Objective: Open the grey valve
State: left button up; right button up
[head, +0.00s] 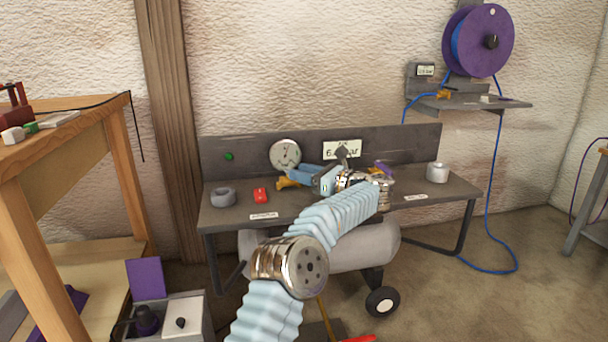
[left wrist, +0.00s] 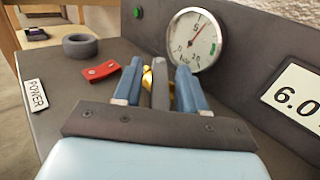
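The grey valve shows in the left wrist view as an upright grey lever (left wrist: 160,88), with part of a brass body (left wrist: 147,80) behind it. In the head view a bit of brass (head: 287,183) shows at the fingertips; the grey lever is not clear there. My left gripper (left wrist: 158,88) has its two blue fingers apart, one on each side of the lever, with narrow gaps that look clear. In the head view the left gripper (head: 304,175) reaches over the bench, pointing left. My right gripper is not in view.
On the grey bench (head: 232,212) are a round gauge (head: 285,154), a red piece (head: 260,195), a grey ring (head: 222,196) and a white roll (head: 437,173). A purple handle (head: 383,168) is right of my wrist. A tank (head: 365,250) stands below.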

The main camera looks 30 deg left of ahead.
pick_arm(q)
jog(key=shift+f, duration=0.1)
jog(key=d, duration=1.4)
jog(key=shift+s, duration=0.1)
